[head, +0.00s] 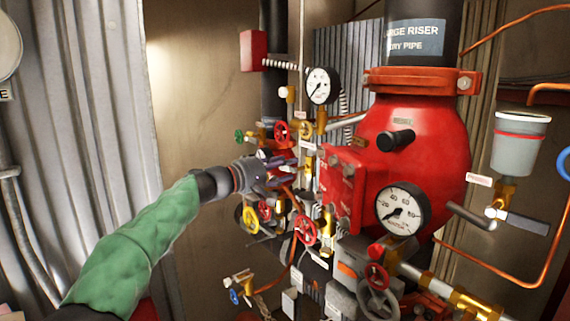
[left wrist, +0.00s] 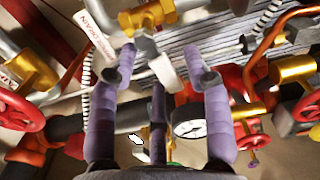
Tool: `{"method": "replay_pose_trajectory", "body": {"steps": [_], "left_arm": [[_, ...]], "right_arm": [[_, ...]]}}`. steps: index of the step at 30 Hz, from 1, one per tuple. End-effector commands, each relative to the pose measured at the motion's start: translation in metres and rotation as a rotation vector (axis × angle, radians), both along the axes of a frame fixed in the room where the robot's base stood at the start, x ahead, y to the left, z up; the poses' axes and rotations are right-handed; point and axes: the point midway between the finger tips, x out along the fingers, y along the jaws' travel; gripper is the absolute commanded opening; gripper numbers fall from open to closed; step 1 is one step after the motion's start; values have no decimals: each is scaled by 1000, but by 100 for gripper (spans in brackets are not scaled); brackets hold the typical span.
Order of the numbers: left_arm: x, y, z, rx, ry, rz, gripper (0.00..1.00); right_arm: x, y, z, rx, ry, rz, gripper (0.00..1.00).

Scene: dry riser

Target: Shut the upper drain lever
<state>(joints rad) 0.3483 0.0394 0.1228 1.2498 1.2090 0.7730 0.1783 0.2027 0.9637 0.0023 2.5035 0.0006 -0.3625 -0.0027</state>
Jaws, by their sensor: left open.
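My left gripper (head: 275,171), with purple fingers, reaches in from the left to the cluster of small valves beside the red riser body. In the left wrist view its fingers (left wrist: 162,60) are open and spread. A brass valve (left wrist: 148,15) with a grey lever (left wrist: 161,70) shows ahead of them, and the lever appears between the fingertips. I cannot tell whether they touch. A white tag (left wrist: 95,34) ending in "DRAIN" hangs just left of this valve; its first word is partly cut off. In the head view my gripper hides this spot. My right gripper is not in view.
The large red valve body (head: 420,135) with a gauge (head: 403,209) stands to the right. Another gauge (head: 321,86) is above. Free room lies left, before the corrugated wall (head: 95,100).

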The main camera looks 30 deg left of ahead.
Motion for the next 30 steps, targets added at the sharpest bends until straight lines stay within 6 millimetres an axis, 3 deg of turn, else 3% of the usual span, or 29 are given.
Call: {"method": "replay_pose_trajectory", "body": {"steps": [11,17,23,30], "left_arm": [[6,-3,0,0,0,0,49],[6,-3,0,0,0,0,0],[6,-3,-1,4,-1,1,0],[6,-3,0,80,-34,0,0]], "right_arm": [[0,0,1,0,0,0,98],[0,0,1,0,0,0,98],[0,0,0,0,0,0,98],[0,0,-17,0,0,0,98]]}}
